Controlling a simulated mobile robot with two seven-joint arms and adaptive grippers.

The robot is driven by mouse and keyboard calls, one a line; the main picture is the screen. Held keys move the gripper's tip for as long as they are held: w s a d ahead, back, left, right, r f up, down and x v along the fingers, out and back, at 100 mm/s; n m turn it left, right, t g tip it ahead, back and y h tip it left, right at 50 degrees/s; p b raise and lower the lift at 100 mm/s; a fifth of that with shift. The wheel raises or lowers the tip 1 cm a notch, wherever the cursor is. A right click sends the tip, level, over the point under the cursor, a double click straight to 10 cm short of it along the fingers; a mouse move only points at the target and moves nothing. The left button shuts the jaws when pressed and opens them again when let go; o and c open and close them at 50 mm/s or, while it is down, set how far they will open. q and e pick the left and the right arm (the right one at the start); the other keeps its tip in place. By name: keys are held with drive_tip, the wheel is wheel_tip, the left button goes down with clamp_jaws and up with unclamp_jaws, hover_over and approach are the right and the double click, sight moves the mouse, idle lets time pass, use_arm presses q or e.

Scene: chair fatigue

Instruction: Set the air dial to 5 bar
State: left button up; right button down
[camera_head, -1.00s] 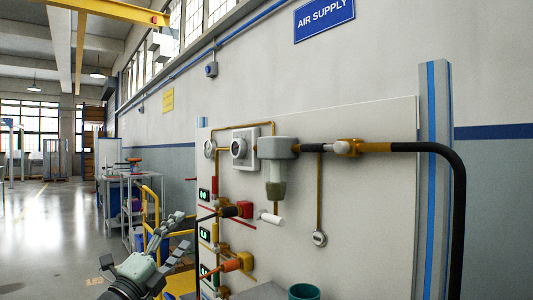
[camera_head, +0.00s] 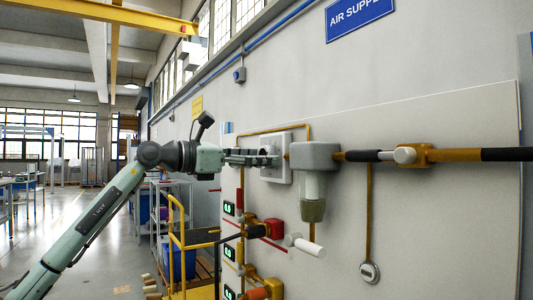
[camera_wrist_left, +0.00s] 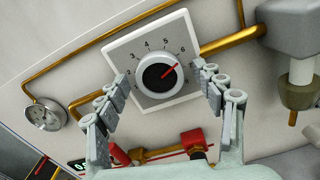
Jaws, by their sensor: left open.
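In the left wrist view the pointer is turned to the upper right, near the 6. In the camera_head view the dial plate (camera_head: 284,173) is on the panel left of the grey filter unit, its knob partly hidden by my fingers. My left gripper (camera_head: 262,158) is open in front of the dial. In the left wrist view its fingers (camera_wrist_left: 160,76) stand on either side of the knob; contact is unclear. My right gripper is out of view.
The grey filter unit (camera_head: 315,155) and brass pipe are close right of the dial. A round gauge (camera_wrist_left: 45,115) is left of it. Red valve parts (camera_head: 272,228) and a white handle (camera_head: 305,245) are below.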

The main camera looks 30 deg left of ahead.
use_arm(q)
drive_tip(key=shift+x, duration=0.95)
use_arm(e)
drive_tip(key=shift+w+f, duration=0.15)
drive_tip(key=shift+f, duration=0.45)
use_arm(q)
drive_tip(key=shift+c, duration=0.6)
drive_tip(key=c, duration=1)
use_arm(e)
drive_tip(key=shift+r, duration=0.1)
use_arm(q)
drive_tip(key=shift+n+p, duration=0.3)
drive_tip(key=shift+c, duration=0.2)
drive_tip(key=shift+n+p, duration=0.55)
drive_tip(key=shift+n, duration=0.25)
drive_tip(key=shift+n+p, duration=1.1)
drive_tip(key=shift+n, duration=1.2)
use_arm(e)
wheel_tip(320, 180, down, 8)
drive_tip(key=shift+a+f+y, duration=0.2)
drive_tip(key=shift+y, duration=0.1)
use_arm(q)
drive_tip(key=o, duration=1.2)
drive_tip(key=shift+c, duration=0.2)
